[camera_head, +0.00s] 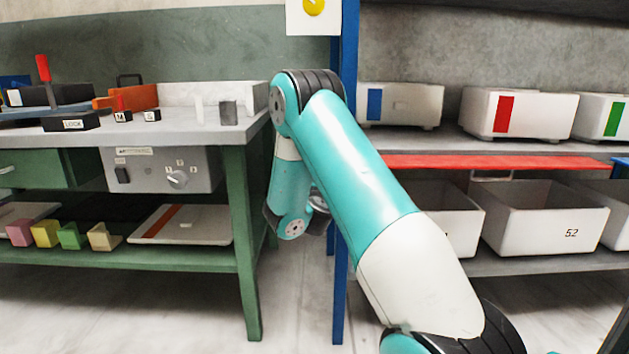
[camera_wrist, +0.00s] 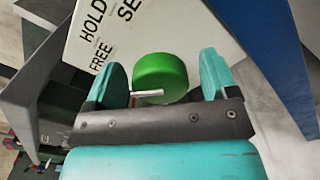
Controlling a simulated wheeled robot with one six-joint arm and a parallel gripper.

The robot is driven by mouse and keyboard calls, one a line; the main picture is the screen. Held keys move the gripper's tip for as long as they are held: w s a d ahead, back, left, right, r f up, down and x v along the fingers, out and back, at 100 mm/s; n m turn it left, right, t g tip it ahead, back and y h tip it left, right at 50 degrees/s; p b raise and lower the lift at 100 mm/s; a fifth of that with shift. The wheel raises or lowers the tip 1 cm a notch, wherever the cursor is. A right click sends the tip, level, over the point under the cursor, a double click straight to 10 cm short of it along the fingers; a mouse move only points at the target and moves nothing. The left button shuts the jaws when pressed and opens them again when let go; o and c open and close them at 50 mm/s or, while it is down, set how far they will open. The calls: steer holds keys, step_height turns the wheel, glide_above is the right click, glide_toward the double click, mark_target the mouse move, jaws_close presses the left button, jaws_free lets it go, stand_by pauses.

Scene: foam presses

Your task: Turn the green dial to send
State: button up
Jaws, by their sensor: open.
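In the wrist view, a green dial (camera_wrist: 162,75) sits on a white panel (camera_wrist: 180,35). A short white pointer bar (camera_wrist: 147,92) at the dial's near side extends toward the left. Black labels on the panel read HOLD, FREE and "SE", the last cut off by the frame edge. My gripper (camera_wrist: 164,80) is open, with one teal finger on each side of the dial. I cannot tell whether the fingers touch it. In the head view, the dial does not show, and my fingers are hidden around my arm's wrist.
A green workbench (camera_head: 246,240) stands left of my arm, carrying a grey control box (camera_head: 150,180) with a white knob. A blue post (camera_head: 340,290) rises behind my arm. Shelves with white bins (camera_head: 520,115) fill the right. A dark grey part (camera_wrist: 35,85) lies left in the wrist view.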

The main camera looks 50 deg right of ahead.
steer(key=shift+c, duration=0.4)
steer(key=c, duration=0.8)
steer(key=shift+f+m, duration=0.1)
steer(key=shift+m, duration=0.2)
steer(key=m+b, duration=0.2)
steer(key=m, duration=0.2)
steer(key=shift+f+b, duration=0.1)
steer(key=shift+b, duration=0.3)
steer(key=m+b, duration=0.1)
steer(key=m, duration=0.2)
steer(key=m+b, duration=0.2)
steer(key=m, duration=0.1)
steer(key=shift+s+d+f, duration=0.1)
steer(key=shift+f, duration=0.05)
steer(key=m+b, duration=0.4)
steer(key=m, duration=0.2)
steer(key=shift+f+b, duration=0.15)
steer(key=shift+b, duration=0.2)
steer(key=shift+m+b, duration=1.1)
steer(key=shift+m, duration=0.5)
